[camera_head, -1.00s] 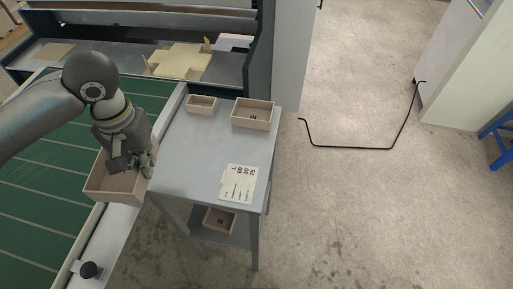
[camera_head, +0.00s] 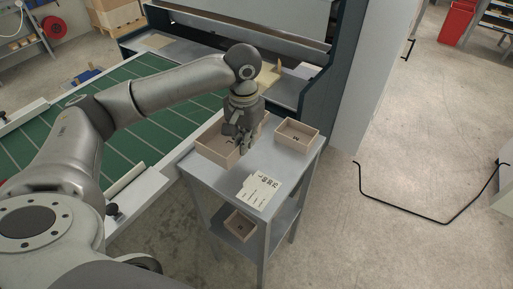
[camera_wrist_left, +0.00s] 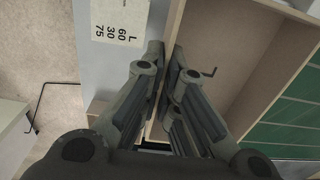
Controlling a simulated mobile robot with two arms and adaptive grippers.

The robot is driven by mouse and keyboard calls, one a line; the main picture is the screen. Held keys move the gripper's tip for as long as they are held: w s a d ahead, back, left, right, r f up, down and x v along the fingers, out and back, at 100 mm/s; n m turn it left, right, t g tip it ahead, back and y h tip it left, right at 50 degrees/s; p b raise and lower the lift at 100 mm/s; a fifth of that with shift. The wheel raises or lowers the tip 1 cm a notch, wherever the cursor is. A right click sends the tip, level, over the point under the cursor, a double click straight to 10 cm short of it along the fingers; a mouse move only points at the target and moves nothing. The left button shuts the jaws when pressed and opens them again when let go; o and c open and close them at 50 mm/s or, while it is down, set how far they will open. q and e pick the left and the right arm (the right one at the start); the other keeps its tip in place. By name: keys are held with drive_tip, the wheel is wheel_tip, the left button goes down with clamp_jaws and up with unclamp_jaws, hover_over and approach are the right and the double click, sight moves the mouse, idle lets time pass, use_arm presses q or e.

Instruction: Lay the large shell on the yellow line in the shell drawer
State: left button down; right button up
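The large shell (camera_head: 212,150), an open pale-brown box, is at the left end of the grey side table, beside the green bed; I cannot tell whether it rests on the tabletop. It also shows in the left wrist view (camera_wrist_left: 245,60). My left gripper (camera_head: 243,146) points down at its near right wall. In the left wrist view the fingers (camera_wrist_left: 168,88) are on both sides of that wall and look closed on it. No shell drawer or yellow line can be made out. My right gripper is out of view.
A smaller open box (camera_head: 297,135) stands on the side table (camera_head: 225,185) beside a printed card (camera_head: 259,190). Another box (camera_head: 240,224) is on the lower shelf. The green bed (camera_head: 60,150) lies left, a dark machine frame (camera_head: 320,75) behind.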

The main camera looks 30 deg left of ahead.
use_arm(q)
drive_tip(key=w+f+p, duration=0.1)
drive_tip(key=w+f, duration=0.4)
drive_tip(key=shift+w+a+f, duration=0.15)
drive_tip(key=shift+f, duration=0.05)
drive_tip(key=shift+w+f, duration=0.3)
drive_tip(key=shift+f, duration=0.1)
drive_tip(key=shift+f+p, duration=0.4)
wheel_tip(320, 180, down, 2)
drive_tip(key=shift+w+f+p, duration=0.1)
drive_tip(key=shift+f+p, duration=0.15)
drive_tip(key=shift+p, duration=0.1)
drive_tip(key=c, duration=2.1)
unclamp_jaws()
drive_tip(key=shift+f, duration=0.15)
drive_tip(key=o, duration=0.5)
drive_tip(key=shift+c, duration=0.2)
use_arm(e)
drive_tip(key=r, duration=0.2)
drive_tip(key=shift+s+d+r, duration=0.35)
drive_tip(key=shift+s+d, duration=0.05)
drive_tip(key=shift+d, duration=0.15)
